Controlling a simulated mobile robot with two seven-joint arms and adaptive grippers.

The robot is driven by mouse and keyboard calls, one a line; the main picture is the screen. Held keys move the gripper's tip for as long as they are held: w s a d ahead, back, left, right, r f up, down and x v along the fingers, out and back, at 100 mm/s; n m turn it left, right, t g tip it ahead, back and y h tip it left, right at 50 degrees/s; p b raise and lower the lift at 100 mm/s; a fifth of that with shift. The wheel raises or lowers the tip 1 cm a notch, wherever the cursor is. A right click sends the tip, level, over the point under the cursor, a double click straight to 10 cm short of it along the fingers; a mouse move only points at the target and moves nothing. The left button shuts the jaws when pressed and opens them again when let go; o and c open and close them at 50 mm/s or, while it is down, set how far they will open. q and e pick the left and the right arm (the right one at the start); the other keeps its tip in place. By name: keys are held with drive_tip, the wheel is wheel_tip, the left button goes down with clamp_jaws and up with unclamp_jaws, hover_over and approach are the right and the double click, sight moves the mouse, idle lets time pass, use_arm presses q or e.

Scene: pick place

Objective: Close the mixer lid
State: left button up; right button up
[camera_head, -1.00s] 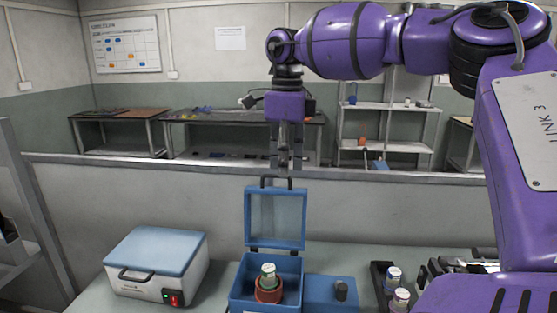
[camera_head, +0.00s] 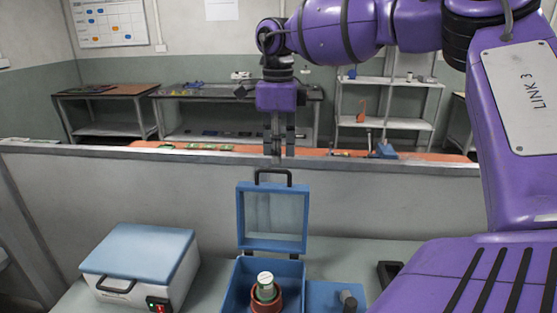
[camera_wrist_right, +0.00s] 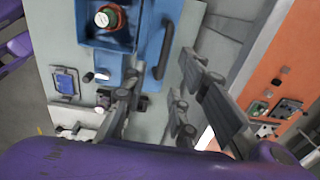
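The mixer is a blue box (camera_head: 238,287) at the bottom middle of the head view. Its blue-framed lid (camera_head: 241,218) with a clear pane stands open, upright at the back, with a dark handle (camera_head: 289,178) on top. A white-capped green vial (camera_head: 265,287) sits in a reddish holder inside. My right gripper (camera_head: 277,158) points down near the lid handle. In the right wrist view its fingers (camera_wrist_right: 165,105) are apart and empty, with the lid handle (camera_wrist_right: 166,50) beyond them. Whether a finger touches the handle cannot be told. My left gripper is not in view.
A white device with a blue top (camera_head: 145,252) stands left of the mixer. A blue part with a dark knob (camera_head: 348,298) is beside the mixer on the right. A low grey partition (camera_head: 110,190) runs behind, with an orange surface (camera_head: 430,157) beyond it.

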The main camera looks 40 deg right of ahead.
drive_tip(key=shift+f, duration=1.8)
drive_tip(key=shift+d, duration=0.1)
clamp_jaws()
drive_tip(key=shift+w, duration=0.1)
